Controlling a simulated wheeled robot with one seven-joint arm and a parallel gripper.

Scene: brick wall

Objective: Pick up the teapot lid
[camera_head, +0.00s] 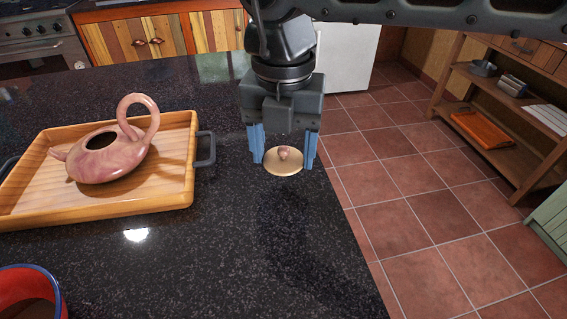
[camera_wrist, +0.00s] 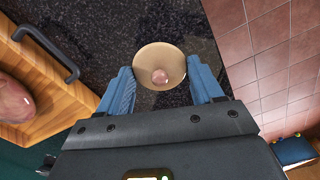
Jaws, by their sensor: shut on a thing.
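The teapot lid (camera_head: 283,164) is a small, pale tan disc with a pinkish knob on top. It is between the blue fingers of my gripper (camera_head: 284,157), which are shut on its rim from both sides. The lid also shows in the wrist view (camera_wrist: 160,66), knob toward the camera, with my gripper's fingers (camera_wrist: 162,82) at its left and right edges. It is over the dark countertop near the right edge; I cannot tell for sure how high. The pink teapot (camera_head: 112,152) stands uncovered, its round opening showing, with a tall looped handle.
The teapot stands on a wooden tray (camera_head: 150,200) with dark handles, left of my gripper. A red bowl with a blue rim (camera_head: 32,290) is at the lower left. The dark speckled countertop (camera_head: 230,260) is clear in front. Tiled floor lies beyond its right edge.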

